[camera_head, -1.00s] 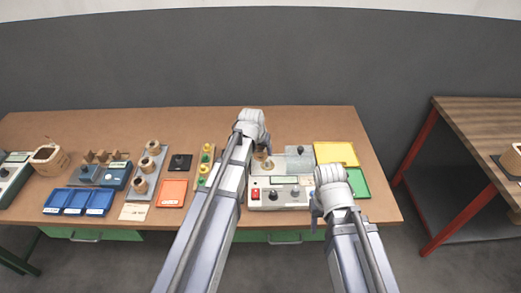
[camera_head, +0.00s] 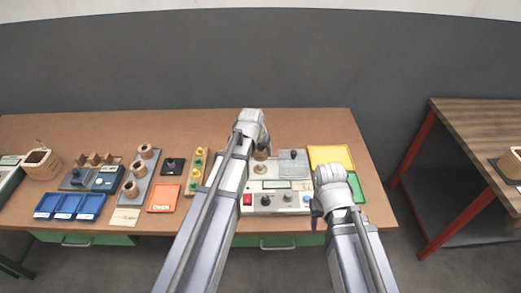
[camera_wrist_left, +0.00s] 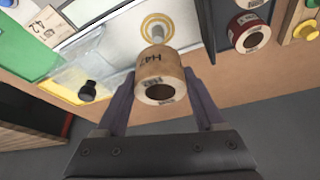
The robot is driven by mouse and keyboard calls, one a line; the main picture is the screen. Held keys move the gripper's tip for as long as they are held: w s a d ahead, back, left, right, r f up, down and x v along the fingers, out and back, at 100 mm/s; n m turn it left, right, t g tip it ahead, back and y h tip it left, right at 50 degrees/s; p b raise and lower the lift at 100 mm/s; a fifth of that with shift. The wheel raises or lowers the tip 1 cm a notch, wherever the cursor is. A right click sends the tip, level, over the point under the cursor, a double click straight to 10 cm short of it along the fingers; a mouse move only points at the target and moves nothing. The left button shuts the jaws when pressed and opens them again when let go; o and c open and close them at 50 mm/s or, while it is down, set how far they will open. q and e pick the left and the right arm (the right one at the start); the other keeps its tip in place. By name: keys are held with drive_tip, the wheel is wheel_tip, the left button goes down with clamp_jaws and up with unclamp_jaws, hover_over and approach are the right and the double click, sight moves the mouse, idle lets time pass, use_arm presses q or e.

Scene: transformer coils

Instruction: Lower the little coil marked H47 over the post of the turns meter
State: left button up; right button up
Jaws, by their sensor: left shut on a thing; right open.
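The tan coil marked H47 (camera_wrist_left: 160,72) is held between the two fingers of my left gripper (camera_wrist_left: 163,100), its open end facing the wrist camera. The turns meter (camera_head: 280,200) is a light box with a display and knobs. Its post (camera_wrist_left: 158,32) stands in a yellow-ringed disc, beyond the coil in the left wrist view; the coil's far end hides part of it, and I cannot tell the gap. My right gripper (camera_head: 316,207) is open and empty over the meter's right side.
A clear-lidded plate with a black knob (camera_head: 293,160) adjoins the post. Yellow (camera_head: 331,156) and green (camera_head: 358,188) trays lie right. A red coil (camera_wrist_left: 248,32) is near the post in the left wrist view. A terminal strip (camera_head: 196,172) and orange tray (camera_head: 163,198) lie left.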

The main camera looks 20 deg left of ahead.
sight(260, 165)
use_arm(q)
drive_tip(key=shift+f+b, duration=2.1)
drive_tip(key=shift+f, duration=0.1)
drive_tip(key=shift+f, duration=0.1)
drive_tip(key=shift+f+b, duration=1.4)
drive_tip(key=shift+b, duration=0.1)
drive_tip(key=o, duration=1.5)
drive_tip(key=shift+r, duration=0.15)
wheel_tip(260, 165, up, 8)
drive_tip(key=p, duration=0.7)
drive_tip(key=shift+f+p, duration=0.25)
drive_tip(key=shift+p, duration=0.15)
